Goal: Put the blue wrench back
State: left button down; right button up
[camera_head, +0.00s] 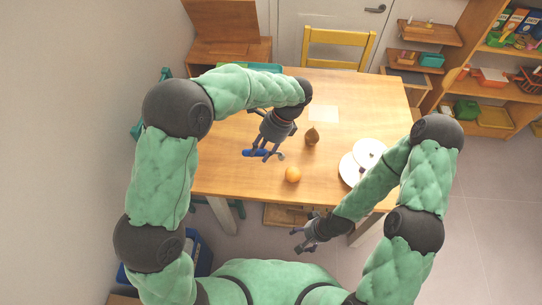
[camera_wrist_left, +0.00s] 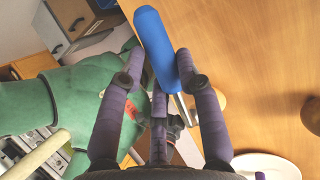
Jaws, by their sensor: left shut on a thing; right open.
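The blue wrench (camera_head: 254,152) has a blue handle and a short metal part. My left gripper (camera_head: 266,150) is shut on it, over the left part of the wooden table (camera_head: 240,180). In the left wrist view the blue wrench (camera_wrist_left: 156,45) lies between the purple-grey fingers of my left gripper (camera_wrist_left: 158,75), its blue end sticking out past them. The metal end is partly hidden behind a finger. My right gripper (camera_head: 306,236) is open and empty, low in front of the table's near edge.
An orange (camera_head: 293,174), a brown pear-like thing (camera_head: 312,136) and white plates (camera_head: 350,170) are on the table. A yellow chair (camera_head: 338,38) stands behind it. Shelves with boxes (camera_head: 490,78) are at the right. A blue bin (camera_head: 199,250) is on the floor at the left.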

pick_arm(q)
jog(key=w+a+f+b, duration=0.1)
jog(key=a+f, duration=0.1)
jog(key=f, duration=0.1)
jog(key=w+a+f+b, duration=0.1)
jog(key=w+a+f, duration=0.1)
jog(key=w+a+f+b, duration=0.1)
jog(key=a+f+b, duration=0.1)
jog(key=a+f, duration=0.1)
jog(key=shift+w+f, duration=0.15)
jog(key=shift+f, duration=0.2)
jog(key=shift+w+a+f, duration=0.1)
jog(key=shift+f, duration=0.6)
jog(key=c, duration=0.9)
grip_release()
jog(key=shift+f, duration=0.1)
jog(key=shift+o, duration=0.2)
